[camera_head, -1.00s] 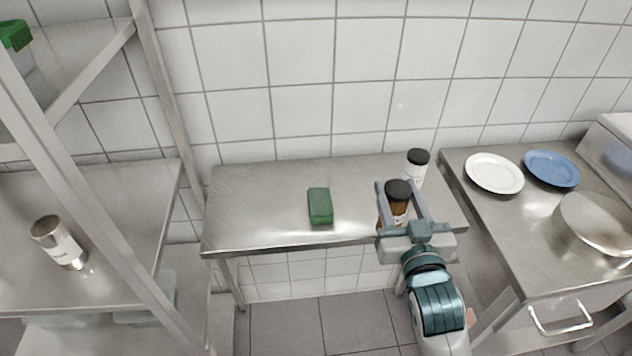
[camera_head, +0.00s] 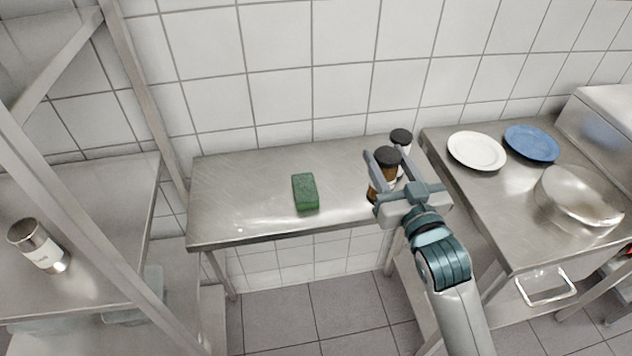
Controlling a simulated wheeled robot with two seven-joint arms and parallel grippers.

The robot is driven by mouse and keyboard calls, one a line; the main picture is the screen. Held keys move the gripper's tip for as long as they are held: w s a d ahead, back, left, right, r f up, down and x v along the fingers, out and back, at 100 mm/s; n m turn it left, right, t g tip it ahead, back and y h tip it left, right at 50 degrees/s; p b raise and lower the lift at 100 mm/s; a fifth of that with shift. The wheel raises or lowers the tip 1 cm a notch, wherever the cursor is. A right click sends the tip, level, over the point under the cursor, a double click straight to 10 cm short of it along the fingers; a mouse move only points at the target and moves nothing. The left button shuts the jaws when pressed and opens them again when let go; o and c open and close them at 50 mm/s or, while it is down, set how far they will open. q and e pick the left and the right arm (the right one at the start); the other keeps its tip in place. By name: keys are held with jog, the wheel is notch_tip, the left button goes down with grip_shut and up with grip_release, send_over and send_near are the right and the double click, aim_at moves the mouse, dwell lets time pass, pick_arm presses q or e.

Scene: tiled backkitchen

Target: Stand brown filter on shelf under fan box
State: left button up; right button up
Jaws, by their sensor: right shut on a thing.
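A brown jar with a black lid (camera_head: 382,185) stands upright at the right part of the steel table (camera_head: 240,190); it is the only brown item I see, and no clear filter shows. My right gripper (camera_head: 386,160) is shut on it, one finger on each side, with its wrist hiding part of the jar. I cannot tell whether the jar's base touches the table. No fan box is recognisable. A steel shelf rack (camera_head: 100,210) stands at the left. My left gripper is out of view.
A white jar with a black lid (camera_head: 401,138) stands close behind the brown jar. A green sponge (camera_head: 305,191) lies mid-table. A metal shaker (camera_head: 40,246) is on the rack. Right counter: white plate (camera_head: 476,151), blue plate (camera_head: 532,143), bowl (camera_head: 580,200). The table's left part is clear.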

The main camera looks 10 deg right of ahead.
jog(key=w+d+r+n+y, duration=0.1)
jog(key=w+d+r+y, duration=0.1)
jog(key=d+r, duration=0.4)
jog(key=shift+w+d+n+g+b, duration=0.3)
jog(key=shift+w+d+n+b, duration=0.15)
jog(key=shift+w, duration=0.45)
jog(key=shift+f, duration=0.1)
jog(key=w+a+f+p, duration=0.3)
jog(key=w+a+f, duration=0.2)
jog(key=a, duration=0.5)
notch_tip(320, 180, down, 2)
jog(key=shift+w+a, duration=0.15)
jog(key=shift+w, duration=0.15)
notch_tip(320, 180, down, 4)
jog(key=shift+r+p, duration=0.1)
jog(key=shift+p, duration=0.5)
jog(key=shift+f, duration=0.25)
